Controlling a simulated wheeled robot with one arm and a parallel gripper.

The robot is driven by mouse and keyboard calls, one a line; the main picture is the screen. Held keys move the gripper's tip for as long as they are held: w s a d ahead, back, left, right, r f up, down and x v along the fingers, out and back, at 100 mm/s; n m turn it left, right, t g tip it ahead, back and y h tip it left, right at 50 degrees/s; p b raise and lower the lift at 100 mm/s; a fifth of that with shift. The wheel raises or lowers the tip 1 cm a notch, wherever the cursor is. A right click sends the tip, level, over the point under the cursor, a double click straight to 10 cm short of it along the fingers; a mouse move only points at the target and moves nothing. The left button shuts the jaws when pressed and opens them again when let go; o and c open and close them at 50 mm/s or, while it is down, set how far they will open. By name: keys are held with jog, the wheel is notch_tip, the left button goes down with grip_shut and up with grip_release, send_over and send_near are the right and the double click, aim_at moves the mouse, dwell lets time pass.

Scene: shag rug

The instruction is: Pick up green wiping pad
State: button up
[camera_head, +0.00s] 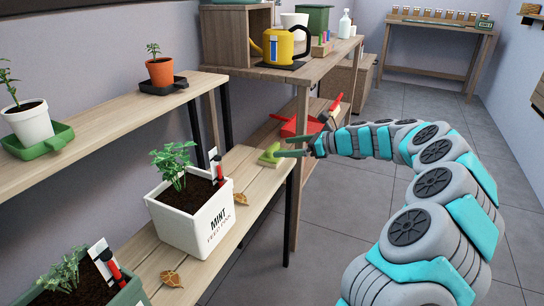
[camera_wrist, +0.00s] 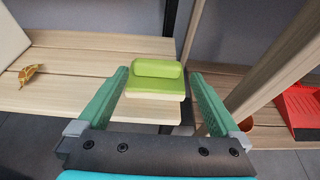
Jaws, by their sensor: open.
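The green wiping pad (camera_head: 270,154) lies near the right end of the lower wooden shelf. In the wrist view the pad (camera_wrist: 157,80) has a raised green grip on top and a pale layer under it. My gripper (camera_head: 285,151) reaches in from the right at the pad. In the wrist view my gripper (camera_wrist: 162,92) is open, with one finger on each side of the pad. I see gaps between the fingers and the pad, and nothing is held.
A white mint planter (camera_head: 193,222) and dry leaves (camera_head: 241,199) share the lower shelf. A wooden post (camera_wrist: 266,62) stands close right of the gripper. A red dustpan (camera_wrist: 300,106) lies beyond it. A yellow watering can (camera_head: 282,47) stands on the workbench above.

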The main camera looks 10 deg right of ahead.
aim_at(276, 147)
jog(key=x, duration=0.5)
jog(key=shift+a, duration=0.25)
jog(key=shift+r, duration=0.1)
jog(key=c, duration=1.1)
jog(key=shift+r, duration=0.1)
